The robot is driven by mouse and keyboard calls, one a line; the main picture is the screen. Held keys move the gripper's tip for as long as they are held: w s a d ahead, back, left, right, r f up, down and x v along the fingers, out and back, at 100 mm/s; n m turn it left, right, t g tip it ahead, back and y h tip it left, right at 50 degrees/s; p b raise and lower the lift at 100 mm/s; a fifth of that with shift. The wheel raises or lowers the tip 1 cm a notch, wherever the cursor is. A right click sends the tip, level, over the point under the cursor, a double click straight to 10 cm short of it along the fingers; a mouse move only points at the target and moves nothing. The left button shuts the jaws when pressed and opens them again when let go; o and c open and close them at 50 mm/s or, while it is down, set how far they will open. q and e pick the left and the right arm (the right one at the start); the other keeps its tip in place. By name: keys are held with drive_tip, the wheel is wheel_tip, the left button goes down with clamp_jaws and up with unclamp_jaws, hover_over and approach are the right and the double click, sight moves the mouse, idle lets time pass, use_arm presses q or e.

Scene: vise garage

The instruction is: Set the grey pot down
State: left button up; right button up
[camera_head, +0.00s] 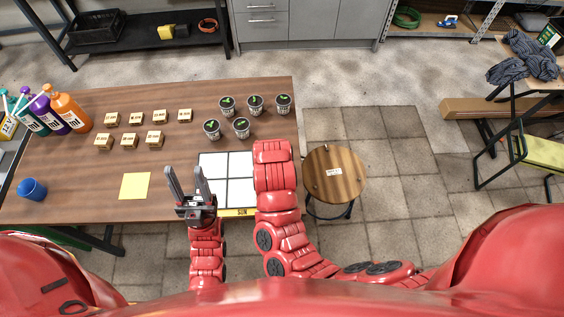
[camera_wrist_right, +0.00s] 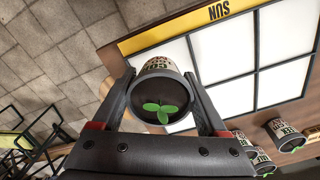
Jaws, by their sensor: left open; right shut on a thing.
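A grey pot (camera_wrist_right: 162,92) with a small green plant is shut between the fingers of my right gripper (camera_wrist_right: 160,80) in the right wrist view. The pot shows beside the yellow edge marked SUN of a white panelled square (camera_wrist_right: 222,48). In the head view my right arm hides this gripper and pot, and covers the right side of the white square (camera_head: 213,172). I cannot tell the pot's height above the surface. My left gripper (camera_head: 187,178) is open and empty by the square's left front corner.
Several potted plants (camera_head: 242,127) stand on the wooden table (camera_head: 70,195) behind the square. A round stool (camera_head: 345,180) stands right of the table.

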drive_tip(key=w+b, duration=0.1)
drive_tip(key=w, duration=0.1)
drive_tip(key=w+f+b, duration=0.1)
drive_tip(key=w, duration=0.2)
drive_tip(key=w+b, duration=0.1)
drive_tip(key=w, duration=0.1)
drive_tip(key=shift+w+f, duration=0.25)
drive_tip(key=shift+w, duration=0.1)
drive_tip(key=w, duration=0.4)
drive_tip(key=shift+w+r, duration=0.1)
drive_tip(key=shift+r, duration=0.15)
drive_tip(key=shift+w+f+p, duration=0.2)
drive_tip(key=shift+w+p, duration=0.25)
drive_tip(key=shift+w, duration=0.45)
wheel_tip(320, 180, down, 3)
drive_tip(key=shift+r+p, duration=0.2)
drive_tip(key=shift+p, duration=0.8)
drive_tip(key=shift+f, duration=0.45)
